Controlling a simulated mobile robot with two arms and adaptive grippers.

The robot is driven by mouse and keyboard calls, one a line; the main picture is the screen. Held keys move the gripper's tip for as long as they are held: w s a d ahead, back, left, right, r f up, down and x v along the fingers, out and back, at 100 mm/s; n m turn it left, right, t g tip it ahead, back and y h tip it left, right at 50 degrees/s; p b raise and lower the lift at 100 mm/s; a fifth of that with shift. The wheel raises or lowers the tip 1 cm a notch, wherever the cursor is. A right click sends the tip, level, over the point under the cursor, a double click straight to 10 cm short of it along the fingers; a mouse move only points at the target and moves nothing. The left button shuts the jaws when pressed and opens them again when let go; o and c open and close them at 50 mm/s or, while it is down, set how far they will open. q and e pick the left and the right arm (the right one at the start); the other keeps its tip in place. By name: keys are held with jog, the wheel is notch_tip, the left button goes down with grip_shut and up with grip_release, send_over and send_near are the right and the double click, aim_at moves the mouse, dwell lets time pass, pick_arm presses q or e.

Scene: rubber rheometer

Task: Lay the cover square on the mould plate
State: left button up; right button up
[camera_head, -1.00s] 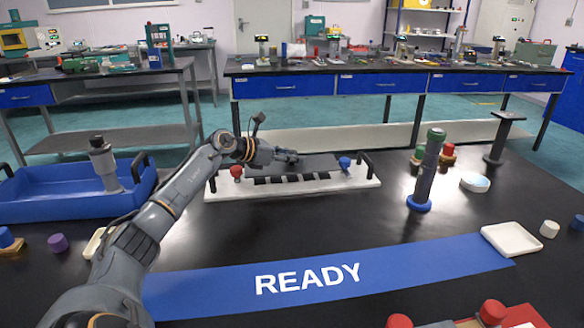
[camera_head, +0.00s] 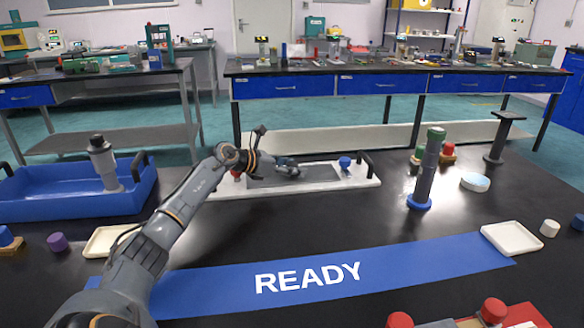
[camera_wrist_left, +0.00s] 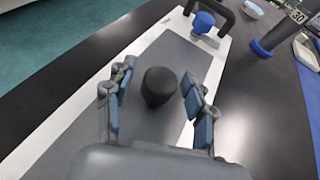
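The cover (camera_head: 318,176) is a flat grey plate with a black knob (camera_wrist_left: 160,86). It lies on the white mould plate (camera_head: 366,181) and hides the dark slots; white margins show along both long sides in the left wrist view. Its edges look about parallel to the mould plate's, though its near end is hidden by my gripper. My left gripper (camera_head: 289,168) is over the cover, fingers spread either side of the knob with gaps between. A blue knob (camera_head: 345,162) stands at the mould plate's right end; a red knob (camera_head: 237,174) is partly behind my arm. My right gripper is not in view.
A blue tray (camera_head: 60,208) with a grey cylinder (camera_head: 104,163) stands at the left. A tall grey post with blue base (camera_head: 419,203) stands to the right. A blue READY strip (camera_head: 410,262) lies in front, with a cream dish (camera_head: 511,239) at its right end.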

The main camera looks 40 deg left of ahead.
aim_at(281, 178)
pick_arm(q)
jog(key=shift+r, duration=0.2)
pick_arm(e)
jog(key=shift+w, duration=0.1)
pick_arm(q)
jog(key=v, duration=0.4)
jog(key=shift+a+f, duration=0.1)
jog(key=shift+f, duration=0.15)
jog(key=v, duration=0.6)
jog(key=shift+s+r, duration=0.2)
jog(key=shift+s, duration=0.1)
jog(key=shift+s+r, duration=0.15)
jog(key=shift+s, duration=0.1)
jog(key=shift+s+a+r, duration=0.1)
jog(key=shift+s+r, duration=0.1)
jog(key=shift+s, duration=0.1)
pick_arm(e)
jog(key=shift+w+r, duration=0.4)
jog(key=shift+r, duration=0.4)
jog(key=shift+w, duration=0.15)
